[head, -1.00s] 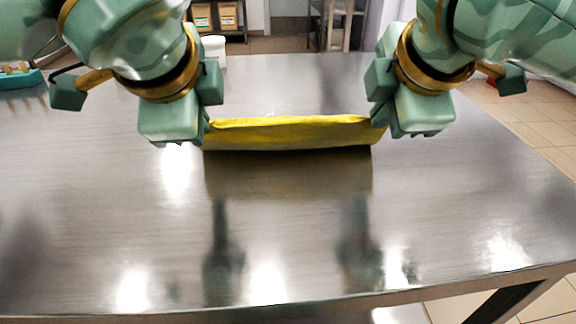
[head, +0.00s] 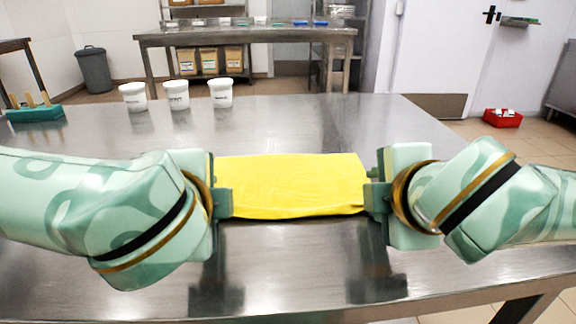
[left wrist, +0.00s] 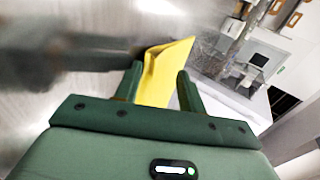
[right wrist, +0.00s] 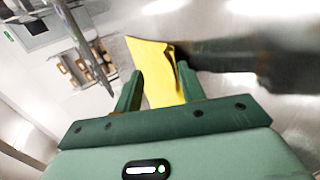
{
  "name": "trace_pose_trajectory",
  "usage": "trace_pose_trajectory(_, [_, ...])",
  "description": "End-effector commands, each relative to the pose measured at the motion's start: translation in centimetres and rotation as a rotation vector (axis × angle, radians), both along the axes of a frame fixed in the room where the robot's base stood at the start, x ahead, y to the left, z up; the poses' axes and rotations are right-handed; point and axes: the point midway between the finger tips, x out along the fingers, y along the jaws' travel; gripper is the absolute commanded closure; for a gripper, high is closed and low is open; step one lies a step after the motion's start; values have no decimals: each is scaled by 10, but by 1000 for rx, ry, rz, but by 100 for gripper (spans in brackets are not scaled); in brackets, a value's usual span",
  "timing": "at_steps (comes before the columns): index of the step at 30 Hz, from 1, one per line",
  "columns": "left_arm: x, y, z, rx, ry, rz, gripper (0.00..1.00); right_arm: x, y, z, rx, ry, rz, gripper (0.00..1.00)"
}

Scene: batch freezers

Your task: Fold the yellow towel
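The yellow towel (head: 290,186) is a smooth rectangle on or just above the steel table, its long side running left to right. My left gripper (head: 224,203) is at its left end and my right gripper (head: 374,197) at its right end, both pointing inward. In the left wrist view, the fingers (left wrist: 160,75) stand apart with yellow cloth (left wrist: 164,65) between and beyond them. In the right wrist view, the fingers (right wrist: 160,78) also stand apart, with cloth (right wrist: 150,58) between them. Whether the fingers touch the cloth is unclear. The towel's underside is hidden.
The steel table (head: 300,115) is bare around the towel. Three white tubs (head: 177,95) stand at its back left, and a teal holder (head: 35,113) is at the left edge. A second table (head: 245,37) and a red bin (head: 502,118) are farther back.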

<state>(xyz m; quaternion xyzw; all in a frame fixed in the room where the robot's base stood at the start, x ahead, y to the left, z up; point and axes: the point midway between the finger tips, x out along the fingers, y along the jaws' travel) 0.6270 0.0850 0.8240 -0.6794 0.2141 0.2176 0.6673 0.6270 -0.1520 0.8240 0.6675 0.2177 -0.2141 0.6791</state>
Motion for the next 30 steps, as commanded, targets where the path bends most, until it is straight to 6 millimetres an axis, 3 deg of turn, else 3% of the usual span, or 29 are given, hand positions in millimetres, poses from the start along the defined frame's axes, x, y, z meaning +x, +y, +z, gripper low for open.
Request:
trace_pose_trajectory(11, [-2, 0, 6, -1, 0, 1, 60, -2, 0, 7, 0, -2, 0, 60])
trace_pose_trajectory(24, [-47, 0, 75, 0, -2, -1, 60, -47, 0, 76, -1, -6, 1, 60])
trace_pose_trajectory(30, [-60, 0, 90, 1, 1, 0, 60, -60, 0, 90, -1, -1, 1, 60])
